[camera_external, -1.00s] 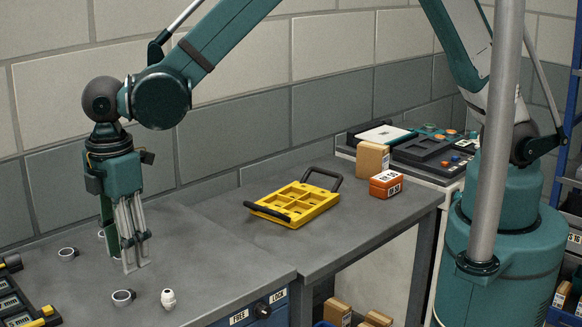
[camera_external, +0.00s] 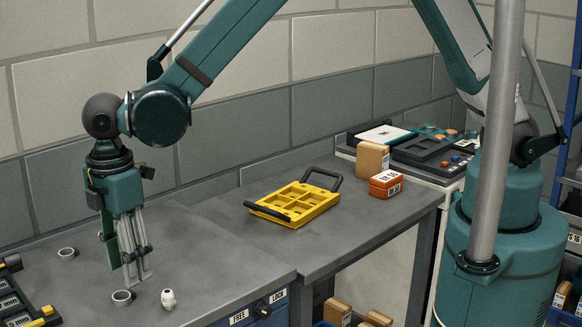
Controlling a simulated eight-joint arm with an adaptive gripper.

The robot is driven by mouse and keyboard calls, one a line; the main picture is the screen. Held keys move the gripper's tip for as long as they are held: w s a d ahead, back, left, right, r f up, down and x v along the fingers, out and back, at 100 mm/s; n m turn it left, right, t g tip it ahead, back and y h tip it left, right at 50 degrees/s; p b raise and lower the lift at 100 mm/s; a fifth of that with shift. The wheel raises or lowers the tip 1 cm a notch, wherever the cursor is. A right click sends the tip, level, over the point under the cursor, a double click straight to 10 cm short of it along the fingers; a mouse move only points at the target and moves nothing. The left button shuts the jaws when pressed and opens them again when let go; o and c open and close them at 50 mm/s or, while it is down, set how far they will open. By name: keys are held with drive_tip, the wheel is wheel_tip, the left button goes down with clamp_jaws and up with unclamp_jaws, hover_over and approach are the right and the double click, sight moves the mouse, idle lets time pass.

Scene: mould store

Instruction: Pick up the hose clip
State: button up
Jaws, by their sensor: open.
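Small metal ring-shaped pieces that look like hose clips lie on the grey bench at the left. One ring (camera_external: 122,297) is near the front edge, and another ring (camera_external: 68,254) is further back to the left. I cannot tell which is the one named. My gripper (camera_external: 137,281) points straight down with its long fingers open and empty. Its fingertips are low over the bench, just behind and right of the front ring. I cannot tell their exact height. A third ring seen earlier behind my gripper is now hidden.
A small white fitting (camera_external: 168,299) stands right of the front ring. A black case (camera_external: 18,300) with yellow corners is at the left edge. A yellow tray (camera_external: 300,204) with black handles lies further right, beside boxes (camera_external: 385,184). The bench (camera_external: 215,255) between is clear.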

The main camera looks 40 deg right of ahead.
sight(131, 291)
drive_tip(key=shift+f, duration=2.6)
drive_tip(key=shift+d, duration=0.1)
drive_tip(key=c, duration=0.9)
